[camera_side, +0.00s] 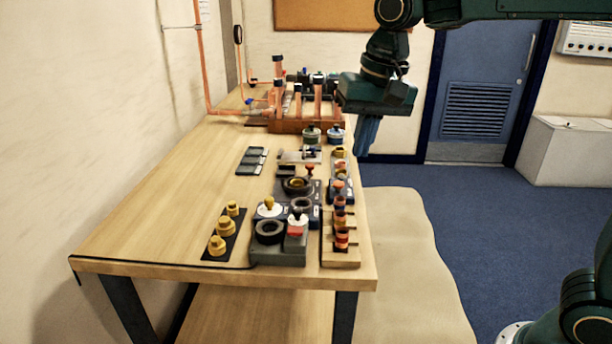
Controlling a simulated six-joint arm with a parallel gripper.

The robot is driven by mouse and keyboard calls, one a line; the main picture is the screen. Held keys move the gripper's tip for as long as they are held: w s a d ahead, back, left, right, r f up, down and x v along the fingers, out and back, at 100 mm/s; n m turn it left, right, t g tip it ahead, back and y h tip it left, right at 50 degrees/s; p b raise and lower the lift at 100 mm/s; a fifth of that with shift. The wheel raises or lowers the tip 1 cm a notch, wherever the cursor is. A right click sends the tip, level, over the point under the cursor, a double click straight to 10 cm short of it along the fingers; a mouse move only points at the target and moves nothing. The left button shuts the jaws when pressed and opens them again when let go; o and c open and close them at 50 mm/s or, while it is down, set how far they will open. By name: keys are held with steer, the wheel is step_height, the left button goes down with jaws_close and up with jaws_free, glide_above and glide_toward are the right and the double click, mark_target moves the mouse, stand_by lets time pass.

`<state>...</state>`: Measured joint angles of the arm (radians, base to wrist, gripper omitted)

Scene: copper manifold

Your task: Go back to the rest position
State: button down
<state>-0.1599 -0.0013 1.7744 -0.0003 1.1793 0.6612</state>
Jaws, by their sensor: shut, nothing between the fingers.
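My gripper (367,136) hangs from the dark green wrist, fingers pointing down. Its blue-grey fingers are together with nothing seen between them. It is in the air at the right edge of the wooden table, in front of the copper manifold's right end as seen here. The copper manifold (300,124), with upright copper pipes and dark caps, stands on the far part of the table. The gripper looks apart from the manifold and the table, though the exact gap cannot be told from this one view.
The wooden table (165,200) is bare along its left side. Brass fittings (218,245) on a dark strip, black rings (270,231), a rack of copper-coloured pieces (341,238) and two lidded pots (335,134) crowd its right side. A blue door (480,90) and a white cabinet (575,150) stand behind.

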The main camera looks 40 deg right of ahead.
steer(key=s+d+f+n+t, duration=0.1)
steer(key=s+d+f+n, duration=0.1)
steer(key=s, duration=0.7)
steer(key=s+d+f+n+t, duration=0.2)
steer(key=s+d+f+n, duration=0.1)
steer(key=s, duration=0.7)
steer(key=shift+s+d+n, duration=0.25)
steer(key=shift+d+n, duration=0.15)
steer(key=shift+d, duration=0.1)
